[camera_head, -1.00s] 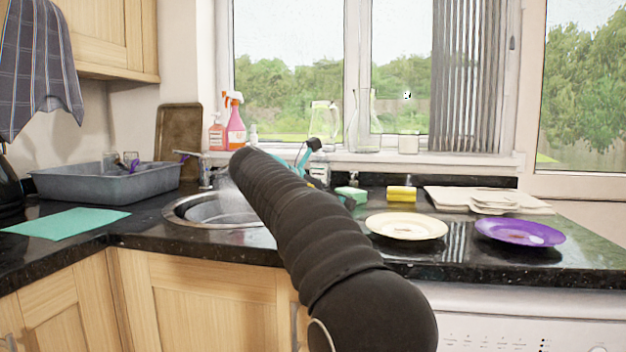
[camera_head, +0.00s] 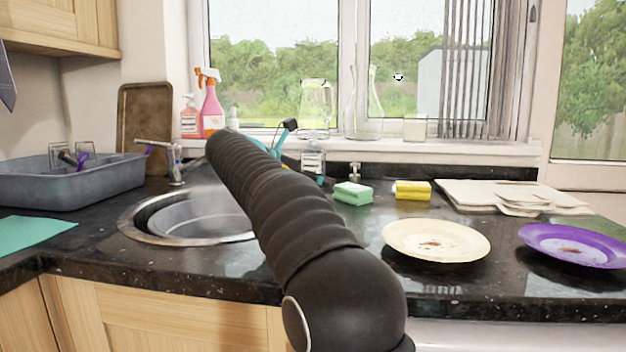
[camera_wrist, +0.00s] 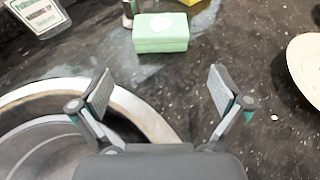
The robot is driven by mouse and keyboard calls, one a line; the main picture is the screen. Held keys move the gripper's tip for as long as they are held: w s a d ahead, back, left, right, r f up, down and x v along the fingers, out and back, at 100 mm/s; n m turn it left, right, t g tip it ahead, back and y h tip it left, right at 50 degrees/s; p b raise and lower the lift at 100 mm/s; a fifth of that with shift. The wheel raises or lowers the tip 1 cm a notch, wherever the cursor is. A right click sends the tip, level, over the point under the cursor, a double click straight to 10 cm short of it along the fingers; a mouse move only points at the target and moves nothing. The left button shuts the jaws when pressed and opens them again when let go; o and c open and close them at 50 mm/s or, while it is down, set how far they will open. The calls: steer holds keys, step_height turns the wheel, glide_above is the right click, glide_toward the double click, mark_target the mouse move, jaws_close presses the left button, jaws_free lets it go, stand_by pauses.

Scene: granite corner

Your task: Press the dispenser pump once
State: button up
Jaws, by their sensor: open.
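A small metal dispenser pump (camera_head: 355,172) stands upright at the back of the counter, behind the green sponge (camera_head: 352,193) and in front of the window sill. In the wrist view its lower part (camera_wrist: 128,13) shows at the top edge, left of the green sponge (camera_wrist: 161,33); its top is cut off. My gripper (camera_wrist: 160,90) is open and empty, above the counter by the sink rim, with the sponge and the pump beyond its fingertips.
A labelled bottle (camera_head: 313,162) stands left of the pump; it also shows in the wrist view (camera_wrist: 42,14). The round sink (camera_head: 190,215) lies left. A yellow sponge (camera_head: 412,190), cream plate (camera_head: 436,241) and purple plate (camera_head: 575,246) lie right. The counter before the green sponge is clear.

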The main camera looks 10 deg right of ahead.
mark_target(345, 190)
steer(key=b+x, duration=0.1)
steer(key=x, duration=1.3)
steer(key=shift+s, duration=0.1)
steer(key=shift+a, duration=0.1)
steer(key=c, duration=0.8)
